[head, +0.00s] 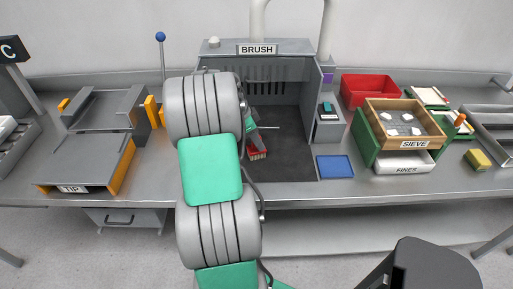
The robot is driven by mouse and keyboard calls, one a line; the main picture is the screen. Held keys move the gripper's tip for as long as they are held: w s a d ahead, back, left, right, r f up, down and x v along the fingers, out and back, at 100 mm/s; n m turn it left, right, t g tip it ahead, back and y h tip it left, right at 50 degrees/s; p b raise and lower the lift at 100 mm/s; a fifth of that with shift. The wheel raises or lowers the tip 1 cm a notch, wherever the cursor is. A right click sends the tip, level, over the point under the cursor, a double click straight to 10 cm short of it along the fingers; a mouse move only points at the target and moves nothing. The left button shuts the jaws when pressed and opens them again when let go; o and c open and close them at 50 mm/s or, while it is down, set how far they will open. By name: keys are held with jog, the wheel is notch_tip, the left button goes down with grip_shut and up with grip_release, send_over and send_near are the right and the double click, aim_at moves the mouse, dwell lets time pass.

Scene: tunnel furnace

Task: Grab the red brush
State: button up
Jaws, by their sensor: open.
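The red brush (257,154) shows as a small red block with a pale lower edge. It is inside the grey booth labelled BRUSH (285,150), near the left of its dark floor. My arm comes up from the front and covers the left part of the booth. My gripper (253,138) is mostly hidden behind the arm, and only a small part shows just above the brush. It is open. I cannot tell whether it touches the brush.
Right of the booth are a blue mat (334,166), a red bin (368,88), a wooden sieve box (403,122) on a green stand and a yellow sponge (478,160). A grey tipping station (88,160) with orange sides stands left. Bare bench lies along the front.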

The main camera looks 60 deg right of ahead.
jog(key=shift+f, duration=0.15)
jog(key=shift+c, duration=0.4)
grip_shut()
